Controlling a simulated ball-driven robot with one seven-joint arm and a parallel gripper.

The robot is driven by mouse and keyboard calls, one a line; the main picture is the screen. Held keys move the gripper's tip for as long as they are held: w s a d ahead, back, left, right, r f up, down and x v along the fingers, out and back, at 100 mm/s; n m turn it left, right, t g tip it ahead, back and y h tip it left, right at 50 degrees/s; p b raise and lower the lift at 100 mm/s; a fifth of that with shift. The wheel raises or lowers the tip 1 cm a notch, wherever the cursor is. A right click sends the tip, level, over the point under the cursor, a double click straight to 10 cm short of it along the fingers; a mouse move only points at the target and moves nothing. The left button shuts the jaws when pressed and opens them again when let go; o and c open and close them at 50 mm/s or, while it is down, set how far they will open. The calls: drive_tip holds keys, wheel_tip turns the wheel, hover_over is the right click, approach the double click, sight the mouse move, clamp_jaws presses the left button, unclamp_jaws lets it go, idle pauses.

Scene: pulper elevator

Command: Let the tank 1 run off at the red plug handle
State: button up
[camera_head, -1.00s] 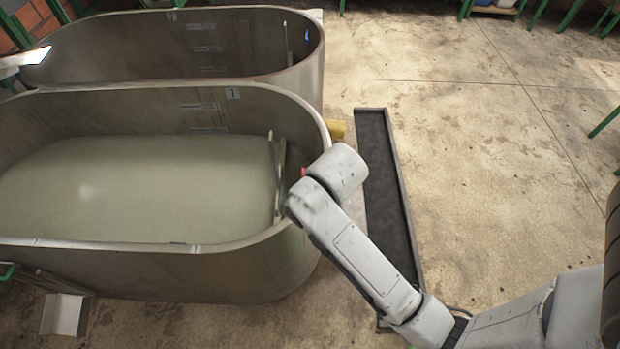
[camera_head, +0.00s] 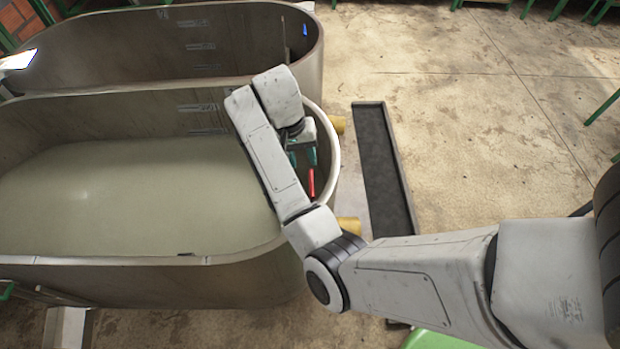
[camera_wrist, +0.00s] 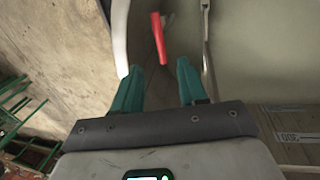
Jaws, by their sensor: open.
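Tank 1 (camera_head: 130,270) is a long rounded grey tank holding a pale greenish liquid, nearest me on the left. The red plug handle (camera_head: 311,183) shows upright inside its right end, close to the rim; it also shows in the wrist view (camera_wrist: 158,37). My gripper (camera_head: 302,157) has green fingers and is over the right end of the tank. In the wrist view my gripper (camera_wrist: 162,75) is open and empty, with the red handle beyond the fingertips, between them in the picture and apart from them. My arm hides the tank's "1" label and part of the rim.
A second tank (camera_head: 180,55) stands just behind tank 1. Yellow pipe stubs (camera_head: 348,227) stick out at the right ends. A long dark floor channel (camera_head: 383,170) lies right of the tanks, with open concrete floor (camera_head: 480,130) beyond. Green-legged furniture stands at the edges.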

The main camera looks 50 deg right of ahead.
sight(312, 182)
drive_tip(key=f+b, duration=0.3)
drive_tip(key=f, duration=0.2)
drive_tip(key=s+d+f+b, duration=0.1)
drive_tip(key=f+b, duration=0.1)
drive_tip(key=shift+s+f+b, duration=0.1)
drive_tip(key=shift+f+b, duration=0.2)
drive_tip(key=shift+f, duration=0.1)
drive_tip(key=shift+s+d+f, duration=0.1)
drive_tip(key=shift+s+f, duration=0.1)
drive_tip(key=shift+f, duration=0.85)
clamp_jaws()
